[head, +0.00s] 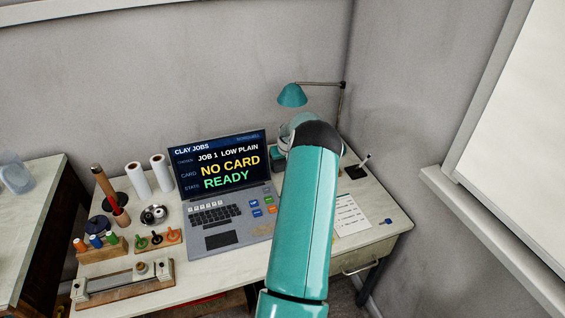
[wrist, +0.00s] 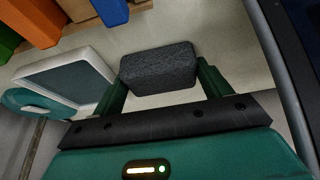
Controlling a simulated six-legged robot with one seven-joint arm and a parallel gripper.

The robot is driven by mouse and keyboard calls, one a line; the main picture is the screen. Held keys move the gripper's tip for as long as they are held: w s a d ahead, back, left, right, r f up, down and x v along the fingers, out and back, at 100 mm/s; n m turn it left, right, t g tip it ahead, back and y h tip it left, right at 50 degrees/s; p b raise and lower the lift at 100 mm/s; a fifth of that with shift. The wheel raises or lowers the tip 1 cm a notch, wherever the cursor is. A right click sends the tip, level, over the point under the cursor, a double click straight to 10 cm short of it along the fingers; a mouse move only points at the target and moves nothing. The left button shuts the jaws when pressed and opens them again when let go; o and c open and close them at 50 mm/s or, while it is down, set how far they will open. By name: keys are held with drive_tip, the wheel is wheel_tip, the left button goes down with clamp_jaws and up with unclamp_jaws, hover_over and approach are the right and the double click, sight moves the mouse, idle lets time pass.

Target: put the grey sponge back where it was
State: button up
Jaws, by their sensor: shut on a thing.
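The grey sponge (wrist: 158,72) is a dark, speckled block in the wrist view. My gripper (wrist: 162,80) is shut on it, with one green finger on either side. In the wrist view a pale surface lies behind the sponge; I cannot tell whether they touch. In the head view my teal arm covers the sponge and the gripper fingers. A shallow white-rimmed tray (wrist: 105,69) with a grey-green inside lies to the left of the sponge in the wrist view, apart from it.
Blue (wrist: 110,10), orange (wrist: 32,22) and green pieces by wood fill the wrist view's upper left. A teal lamp (head: 292,95) stands at the desk's back right; a laptop (head: 222,190) is left of my arm. A paper sheet (head: 351,215) lies right.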

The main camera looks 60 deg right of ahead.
drive_tip(key=o, duration=0.7)
drive_tip(key=shift+f, duration=0.1)
drive_tip(key=v, duration=1.2)
